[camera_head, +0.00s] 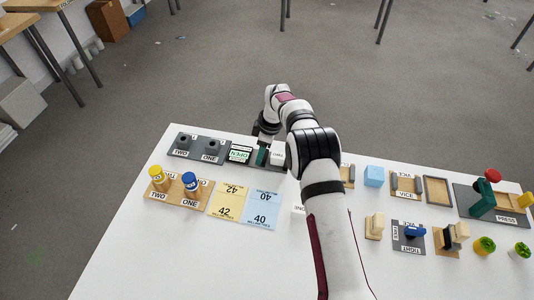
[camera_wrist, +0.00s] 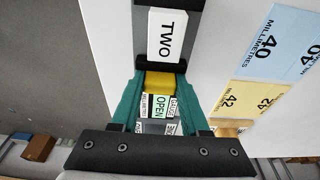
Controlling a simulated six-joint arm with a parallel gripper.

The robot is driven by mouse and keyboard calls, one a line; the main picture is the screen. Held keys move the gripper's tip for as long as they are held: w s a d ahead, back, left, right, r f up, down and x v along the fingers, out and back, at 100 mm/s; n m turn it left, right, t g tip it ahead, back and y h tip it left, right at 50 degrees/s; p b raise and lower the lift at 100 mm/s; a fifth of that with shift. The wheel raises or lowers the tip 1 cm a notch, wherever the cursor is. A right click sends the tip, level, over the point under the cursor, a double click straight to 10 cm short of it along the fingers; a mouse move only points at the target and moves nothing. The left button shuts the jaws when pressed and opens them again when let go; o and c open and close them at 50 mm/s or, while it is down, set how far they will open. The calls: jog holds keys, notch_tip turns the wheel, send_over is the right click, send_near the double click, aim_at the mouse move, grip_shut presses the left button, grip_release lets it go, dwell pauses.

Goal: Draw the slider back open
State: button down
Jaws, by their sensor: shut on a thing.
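The gauge lies at the back of the table, with its green OPEN label (camera_head: 240,154) left of my gripper; the label also shows in the wrist view (camera_wrist: 160,106). My gripper (camera_head: 262,157) is down at the gauge, its fingers partly covered by the arm. In the wrist view its teal fingers are shut on the yellow slider grip (camera_wrist: 160,82). A dark jaw (camera_wrist: 161,67) lies just beyond the grip. A white block marked TWO (camera_wrist: 167,37) sits past that jaw, between it and another dark part. Whether block and jaw touch is unclear.
Yellow and blue knobbed pieces stand on a wooden tray (camera_head: 175,198) at left. Yellow (camera_head: 226,200) and blue (camera_head: 259,210) cards lie in front of the gauge. A light-blue cube (camera_head: 374,176), vice parts and a press (camera_head: 482,200) are at right. The front-left tabletop is clear.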

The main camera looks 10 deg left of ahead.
jog(key=shift+a, duration=0.8)
dwell(0.8)
jog(key=shift+c, duration=2.2)
grip_release()
notch_tip(320, 180, up, 7)
